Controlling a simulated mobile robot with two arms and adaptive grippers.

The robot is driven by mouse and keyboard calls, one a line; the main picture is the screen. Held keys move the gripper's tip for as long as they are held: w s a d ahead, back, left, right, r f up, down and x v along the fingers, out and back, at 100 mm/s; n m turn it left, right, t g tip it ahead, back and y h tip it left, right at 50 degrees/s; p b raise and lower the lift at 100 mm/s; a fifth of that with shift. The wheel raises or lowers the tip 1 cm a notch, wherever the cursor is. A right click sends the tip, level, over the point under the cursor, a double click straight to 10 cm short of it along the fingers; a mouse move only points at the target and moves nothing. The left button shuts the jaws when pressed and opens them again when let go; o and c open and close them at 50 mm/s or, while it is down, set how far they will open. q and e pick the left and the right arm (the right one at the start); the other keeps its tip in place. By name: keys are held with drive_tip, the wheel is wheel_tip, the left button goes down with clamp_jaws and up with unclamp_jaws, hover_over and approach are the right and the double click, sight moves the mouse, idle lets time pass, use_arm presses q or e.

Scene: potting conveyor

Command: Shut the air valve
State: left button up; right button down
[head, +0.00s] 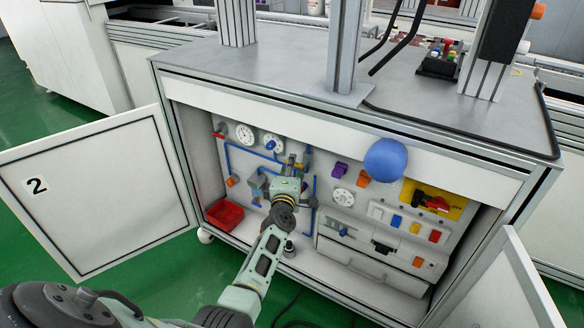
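The open cabinet holds a panel with blue air pipes (228,158), two round white gauges (245,134) and small fittings. A small red handle (219,132) sits at the panel's upper left, beside the gauges. I cannot tell for sure which fitting is the air valve. My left gripper (298,168) reaches into the cabinet, in front of the pipes right of the gauges. Its fingers are small and overlap the yellowish and blue fittings there, so I cannot tell whether they are open or touching anything. My wrist hides part of the panel. My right gripper is not in view.
Open doors (98,190) flank the cabinet on both sides. A blue ball-shaped thing (386,160) shows before the upper edge. A red-and-yellow switch (437,203) is at right. A red bin (225,215) and drawer (372,266) are low inside.

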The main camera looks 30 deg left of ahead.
use_arm(q)
drive_tip(key=v, duration=0.7)
drive_tip(key=shift+s, duration=0.3)
